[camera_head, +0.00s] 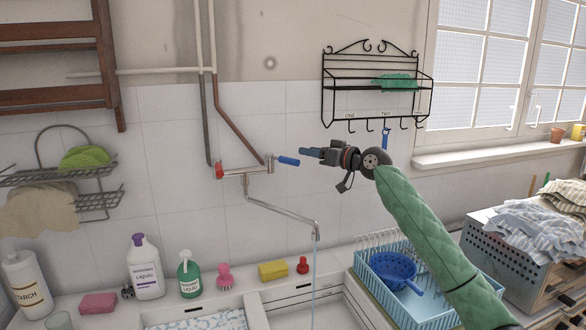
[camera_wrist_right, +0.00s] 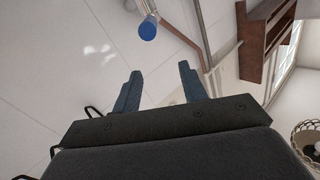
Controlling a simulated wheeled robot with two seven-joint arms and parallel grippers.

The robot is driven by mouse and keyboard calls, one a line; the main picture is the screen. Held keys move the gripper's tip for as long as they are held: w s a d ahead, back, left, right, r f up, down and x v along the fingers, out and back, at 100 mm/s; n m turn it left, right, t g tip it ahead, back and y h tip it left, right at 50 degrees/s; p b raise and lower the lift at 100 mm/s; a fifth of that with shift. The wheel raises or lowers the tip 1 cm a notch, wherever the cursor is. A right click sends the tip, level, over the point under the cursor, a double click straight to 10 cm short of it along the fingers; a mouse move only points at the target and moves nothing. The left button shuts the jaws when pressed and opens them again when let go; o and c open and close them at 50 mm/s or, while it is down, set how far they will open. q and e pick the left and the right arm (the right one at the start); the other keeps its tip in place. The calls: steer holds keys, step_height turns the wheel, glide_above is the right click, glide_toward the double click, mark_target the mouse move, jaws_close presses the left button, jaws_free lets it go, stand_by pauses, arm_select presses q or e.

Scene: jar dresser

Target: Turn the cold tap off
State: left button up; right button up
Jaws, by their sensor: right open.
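The wall tap has a red handle (camera_head: 219,171) on its left and a blue handle (camera_head: 289,161) on its right. The blue handle sticks out to the right; its round end also shows in the right wrist view (camera_wrist_right: 148,28). Its bent spout (camera_head: 285,211) reaches down to the right, and a thin stream of water (camera_head: 315,250) falls from it. My right gripper (camera_head: 304,153) is just right of the blue handle, pointing left. In the wrist view its fingers (camera_wrist_right: 160,75) are apart and empty, with the blue end beyond them. My left gripper is not in view.
A black wire rack (camera_head: 375,87) hangs above and behind my right gripper. A blue dish rack (camera_head: 368,266) with a blue colander (camera_head: 392,269) stands below my right arm. Bottles, a yellow sponge (camera_head: 273,270) and a red item (camera_head: 303,265) line the sink's back edge.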

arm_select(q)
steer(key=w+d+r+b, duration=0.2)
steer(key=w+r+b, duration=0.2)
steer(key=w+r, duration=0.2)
arm_select(e)
glide_toward(283, 159)
steer(key=p+x, duration=0.1)
steer(key=x, duration=0.1)
steer(key=p+x, duration=0.1)
steer(key=w+p+x, duration=0.1)
steer(key=x, duration=0.1)
steer(key=shift+w+d+f, duration=0.1)
steer(key=shift+w+f, duration=0.05)
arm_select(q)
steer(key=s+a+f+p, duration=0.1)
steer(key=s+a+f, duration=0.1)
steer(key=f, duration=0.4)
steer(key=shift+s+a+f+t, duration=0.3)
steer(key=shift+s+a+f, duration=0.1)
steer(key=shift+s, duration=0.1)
arm_select(e)
steer(key=shift+x, duration=1.05)
steer(key=shift+f, duration=0.1)
jaws_close()
